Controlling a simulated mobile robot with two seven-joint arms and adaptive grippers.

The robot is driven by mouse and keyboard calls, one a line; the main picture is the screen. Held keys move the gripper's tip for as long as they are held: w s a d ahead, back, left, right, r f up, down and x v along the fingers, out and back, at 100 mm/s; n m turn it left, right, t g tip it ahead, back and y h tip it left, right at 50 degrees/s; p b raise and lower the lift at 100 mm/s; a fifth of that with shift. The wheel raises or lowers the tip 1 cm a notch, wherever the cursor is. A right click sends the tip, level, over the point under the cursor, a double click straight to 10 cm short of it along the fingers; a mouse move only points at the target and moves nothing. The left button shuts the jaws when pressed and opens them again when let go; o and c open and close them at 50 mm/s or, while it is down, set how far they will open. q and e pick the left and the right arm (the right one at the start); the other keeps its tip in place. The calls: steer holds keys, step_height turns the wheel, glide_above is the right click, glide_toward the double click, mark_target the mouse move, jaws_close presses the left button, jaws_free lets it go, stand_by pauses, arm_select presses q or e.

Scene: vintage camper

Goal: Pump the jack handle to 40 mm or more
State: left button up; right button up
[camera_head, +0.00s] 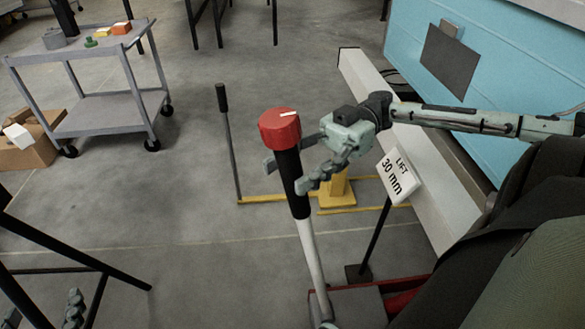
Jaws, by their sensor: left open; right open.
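The jack handle (308,240) is a long pole, white below with a black grip and a red knob (279,128) with a white mark on top. It stands nearly upright, leaning slightly. My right gripper (286,177) is open at the black grip, with a finger showing on either side of it; I cannot tell whether they touch. The sign (398,177) reads "LIFT 30 mm" on a black post. The jack's red and grey base (355,307) shows at the bottom, partly cut off. My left gripper (75,308) is at the bottom left edge, open and away from the handle.
A grey two-shelf cart (90,50) with small items stands at the upper left, by a cardboard box (33,150). A thin black-topped rod (229,140) and a yellow stand (337,190) are behind the handle. The blue camper (500,75) fills the right. Floor left of the handle is clear.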

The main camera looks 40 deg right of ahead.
steer(key=shift+a, duration=0.25)
jaws_close()
stand_by(0.3)
